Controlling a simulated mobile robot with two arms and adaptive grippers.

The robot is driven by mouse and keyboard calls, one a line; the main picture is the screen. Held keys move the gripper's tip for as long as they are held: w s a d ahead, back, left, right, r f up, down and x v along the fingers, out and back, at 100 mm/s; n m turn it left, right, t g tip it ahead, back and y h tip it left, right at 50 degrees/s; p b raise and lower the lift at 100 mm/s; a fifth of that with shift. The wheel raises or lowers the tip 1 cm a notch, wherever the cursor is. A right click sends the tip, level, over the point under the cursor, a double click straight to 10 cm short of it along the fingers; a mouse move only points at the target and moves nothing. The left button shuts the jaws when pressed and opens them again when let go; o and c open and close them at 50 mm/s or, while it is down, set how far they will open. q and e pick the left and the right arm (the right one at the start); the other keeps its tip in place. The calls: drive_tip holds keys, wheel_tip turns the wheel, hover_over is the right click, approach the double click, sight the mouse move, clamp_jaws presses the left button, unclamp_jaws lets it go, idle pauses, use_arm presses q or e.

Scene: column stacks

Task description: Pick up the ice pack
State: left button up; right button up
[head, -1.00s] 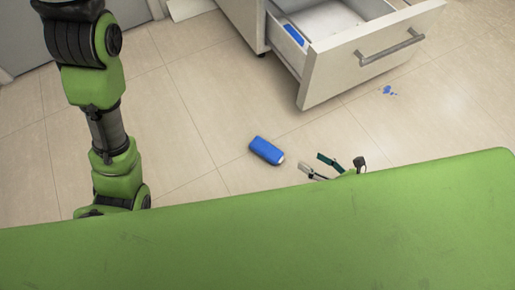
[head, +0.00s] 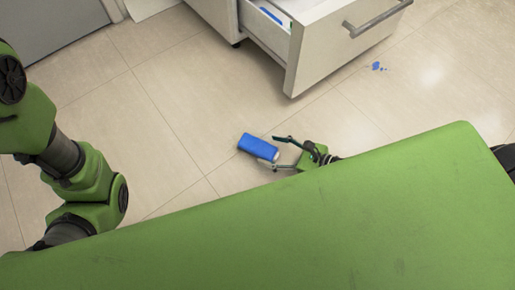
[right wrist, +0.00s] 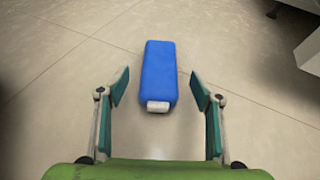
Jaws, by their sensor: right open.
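The ice pack (head: 258,146) is a blue block with a white end, lying on the tiled floor in front of the open drawer. In the right wrist view the ice pack (right wrist: 159,72) lies ahead, its white end nearest me, centred between the fingers. My right gripper (head: 275,154) is open and empty, its fingertips close to the white end of the ice pack. It also shows in the right wrist view (right wrist: 160,90), one finger on each side, apart from the pack. My left arm is at the left; its gripper is not visible.
A white drawer (head: 335,55) stands open at the top, with a blue item (head: 270,14) inside. The floor around the ice pack is clear. My green body covers the lower part of the head view.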

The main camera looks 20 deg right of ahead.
sight(265, 149)
drive_tip(key=b+x, duration=0.2)
drive_tip(key=x, duration=0.2)
drive_tip(key=shift+f+b, duration=0.15)
drive_tip(key=shift+b, duration=0.2)
drive_tip(key=shift+w+a+f, duration=0.15)
drive_tip(key=shift+w+a, duration=0.25)
drive_tip(key=shift+w, duration=0.1)
drive_tip(key=c, duration=1.4)
